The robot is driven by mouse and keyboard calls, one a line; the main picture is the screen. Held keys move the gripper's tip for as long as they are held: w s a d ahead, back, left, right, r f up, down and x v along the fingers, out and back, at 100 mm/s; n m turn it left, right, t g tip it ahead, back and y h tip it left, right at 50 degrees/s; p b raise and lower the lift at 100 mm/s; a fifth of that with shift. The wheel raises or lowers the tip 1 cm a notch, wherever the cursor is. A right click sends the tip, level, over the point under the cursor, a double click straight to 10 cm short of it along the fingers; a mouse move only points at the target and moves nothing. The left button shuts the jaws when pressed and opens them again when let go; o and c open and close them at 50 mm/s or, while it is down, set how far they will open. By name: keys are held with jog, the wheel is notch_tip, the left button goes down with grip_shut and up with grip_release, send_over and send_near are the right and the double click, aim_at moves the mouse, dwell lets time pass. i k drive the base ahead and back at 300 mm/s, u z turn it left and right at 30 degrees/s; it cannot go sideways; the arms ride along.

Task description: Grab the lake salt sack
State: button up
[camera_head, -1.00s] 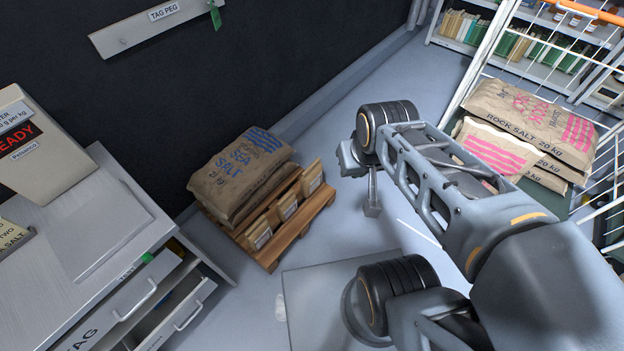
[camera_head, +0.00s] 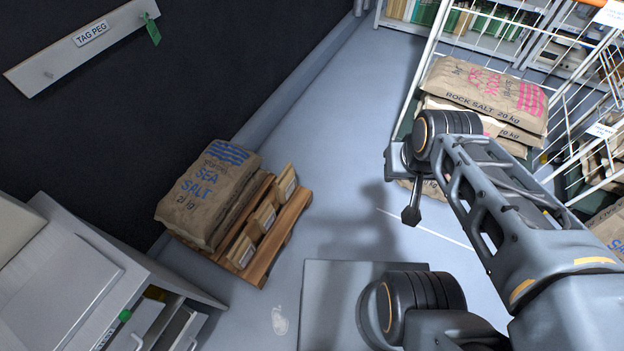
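No sack that I can read as lake salt is in view. A brown sea salt sack (camera_head: 205,190) with blue print lies on a wooden pallet (camera_head: 268,262) by the dark wall, on top of at least one more sack. Rock salt sacks (camera_head: 485,95) with pink print are stacked inside a white wire cage at the upper right. Other sacks (camera_head: 608,225) show partly at the right edge, and I cannot read their kind. My gripper (camera_head: 411,214) hangs in front of the rock salt stack, seen edge-on. I see nothing held below it, but its opening is hidden.
A grey cabinet (camera_head: 60,285) with drawers stands at the lower left. A tag peg board (camera_head: 80,45) with a green tag is on the wall. Wire cage bars (camera_head: 432,45) and shelves (camera_head: 500,20) fill the upper right. The floor (camera_head: 330,170) between pallet and cage is clear.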

aim_at(286, 185)
jog(key=z, duration=0.3)
jog(key=i, duration=1.4)
jog(key=u, duration=3.7)
